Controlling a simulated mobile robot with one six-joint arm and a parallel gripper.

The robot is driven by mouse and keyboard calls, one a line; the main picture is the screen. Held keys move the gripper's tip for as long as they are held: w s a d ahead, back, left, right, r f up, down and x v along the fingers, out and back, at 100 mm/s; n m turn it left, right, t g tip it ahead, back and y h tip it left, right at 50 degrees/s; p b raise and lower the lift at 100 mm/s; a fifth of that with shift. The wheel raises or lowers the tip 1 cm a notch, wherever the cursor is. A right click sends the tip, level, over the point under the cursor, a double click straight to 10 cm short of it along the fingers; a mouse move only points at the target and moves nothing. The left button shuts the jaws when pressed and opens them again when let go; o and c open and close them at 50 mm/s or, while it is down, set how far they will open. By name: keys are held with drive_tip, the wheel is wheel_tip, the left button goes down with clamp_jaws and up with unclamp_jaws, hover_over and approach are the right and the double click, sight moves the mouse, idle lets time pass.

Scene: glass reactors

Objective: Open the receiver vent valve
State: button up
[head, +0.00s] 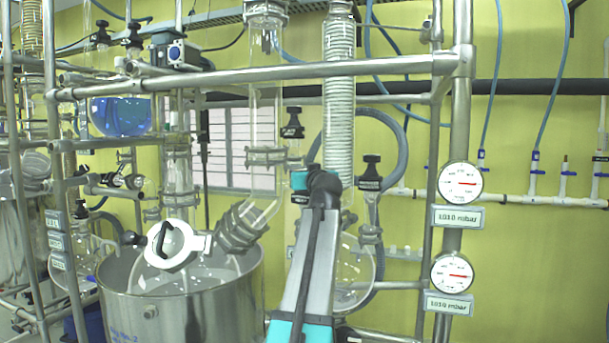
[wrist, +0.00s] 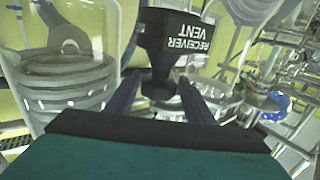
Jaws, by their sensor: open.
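The receiver vent valve (wrist: 172,45) shows in the wrist view as a black handle with a white-lettered label, "RECEIVER VENT", upside down. My gripper (wrist: 160,88) is open, its two dark fingers low on either side of the valve's narrower lower part. Whether either finger touches it cannot be told. In the head view my arm reaches up among the glassware and its fingers cannot be made out. A black-handled valve (head: 370,172) stands right of the arm and another black-handled valve (head: 292,122) left of it. Their labels are too small to read.
A glass vessel with a ringed flange (wrist: 65,85) is close on the left in the wrist view. In the head view, a steel frame bar (head: 260,73) crosses above my arm. A round glass flask (head: 355,272) and steel pot (head: 190,305) stand beside it.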

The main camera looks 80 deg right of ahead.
drive_tip(key=shift+s+r+m+g+h+p, duration=0.2)
drive_tip(key=shift+m+g+p, duration=0.55)
drive_tip(key=shift+p, duration=1.2)
drive_tip(key=shift+w+f+m+g+h+p, duration=0.1)
drive_tip(key=shift+m+g+h+p, duration=0.3)
drive_tip(key=shift+g+p, duration=1.1)
drive_tip(key=shift+m+p, duration=0.35)
drive_tip(key=shift+p, duration=0.7)
drive_tip(key=shift+g+p, duration=0.35)
drive_tip(key=shift+p, duration=0.3)
drive_tip(key=shift+m, duration=0.3)
drive_tip(key=shift+f+g+b, duration=0.2)
drive_tip(key=shift+g+b, duration=0.15)
drive_tip(key=shift+g, duration=0.05)
drive_tip(key=shift+m+g+b, duration=0.35)
drive_tip(key=shift+m+g, duration=0.25)
drive_tip(key=shift+g, duration=0.1)
drive_tip(key=shift+d+f+b, duration=0.1)
drive_tip(key=shift+f+b, duration=0.05)
drive_tip(key=shift+b, duration=0.65)
drive_tip(key=shift+g+b, duration=0.3)
drive_tip(key=m+g+b, duration=0.3)
drive_tip(key=g+b, duration=0.1)
drive_tip(key=b, duration=0.5)
drive_tip(key=shift+b, duration=0.4)
